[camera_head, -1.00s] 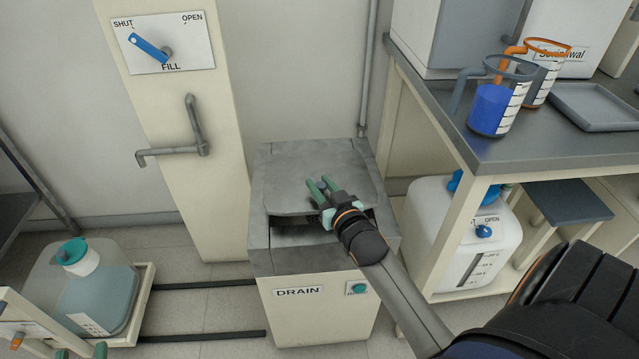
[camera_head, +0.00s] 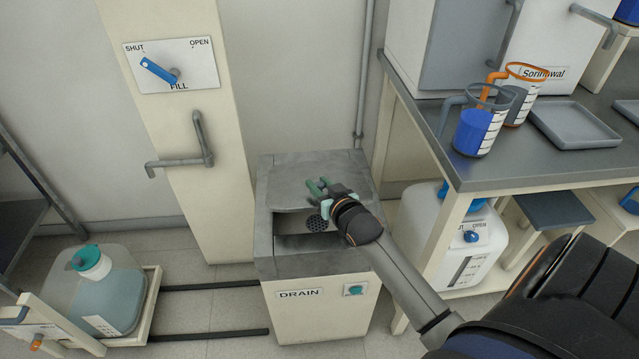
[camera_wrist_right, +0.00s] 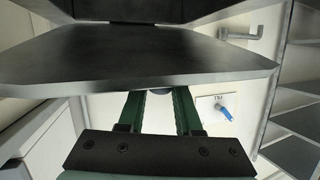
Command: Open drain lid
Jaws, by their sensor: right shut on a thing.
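The grey drain lid (camera_head: 292,184) tops the cabinet marked DRAIN (camera_head: 322,318). Its front edge is raised, and a dark opening with a perforated drain grate (camera_head: 317,223) shows beneath it. My right gripper (camera_head: 317,184) is shut on the lid at its front edge, with its green fingertips showing above the lid. In the right wrist view, the lid (camera_wrist_right: 150,60) is a wide dark plate across the green fingers (camera_wrist_right: 158,108), hiding their tips. A small rounded part shows between the fingers under the lid's edge. My left gripper is not in view.
A bench (camera_head: 545,152) with a blue-filled jug (camera_head: 475,132) stands close on the right, above a white jug (camera_head: 478,255). A FILL panel (camera_head: 170,65) and grey pipe (camera_head: 200,140) are behind left. A tank (camera_head: 95,290) sits on a cart at lower left.

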